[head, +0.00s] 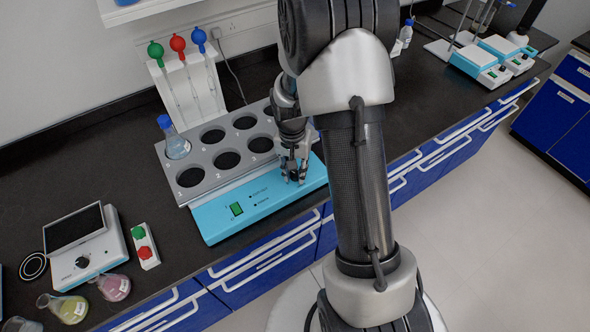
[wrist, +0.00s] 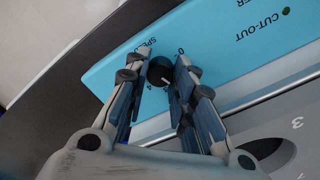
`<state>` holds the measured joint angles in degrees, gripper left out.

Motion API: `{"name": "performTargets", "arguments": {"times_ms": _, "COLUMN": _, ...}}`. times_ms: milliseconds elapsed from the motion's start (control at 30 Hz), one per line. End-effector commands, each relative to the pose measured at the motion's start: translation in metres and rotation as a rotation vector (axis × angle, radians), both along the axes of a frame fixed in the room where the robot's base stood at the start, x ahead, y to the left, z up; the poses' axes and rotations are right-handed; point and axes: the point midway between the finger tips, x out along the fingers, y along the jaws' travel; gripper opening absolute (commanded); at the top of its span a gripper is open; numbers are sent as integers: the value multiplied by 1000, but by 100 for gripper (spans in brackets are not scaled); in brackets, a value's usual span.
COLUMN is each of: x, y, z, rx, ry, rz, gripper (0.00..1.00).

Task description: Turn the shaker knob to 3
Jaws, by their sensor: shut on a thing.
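The black knob (wrist: 158,70) is on the light-blue front panel (head: 232,212) of a grey unit with round wells. Lettering that seems to read "SPEED" is printed beside it. A white pointer line shows on its face, pointing toward the lower right in the wrist view. A "0" shows near the knob; the other scale marks are too small to read surely. My gripper (wrist: 162,66) has its two fingers on either side of the knob, shut on it. In the head view my gripper (head: 294,178) points down at the panel's right part and mostly hides the knob.
A blue-capped bottle (head: 176,140) stands in a back-left well of the grey rack (head: 190,189). A green switch (head: 236,209) is on the panel's left. A scale-like device (head: 85,245) and flasks (head: 114,287) stand at left. A pipette stand (head: 186,83) is behind.

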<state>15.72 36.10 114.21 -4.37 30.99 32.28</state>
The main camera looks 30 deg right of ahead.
Motion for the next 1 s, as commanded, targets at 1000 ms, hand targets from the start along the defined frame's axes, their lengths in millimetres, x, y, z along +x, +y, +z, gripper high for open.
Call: {"name": "performTargets", "arguments": {"times_ms": 1000, "x": 0, "y": -1, "z": 0, "rx": 0, "ry": 0, "rz": -683, "gripper": 0}}
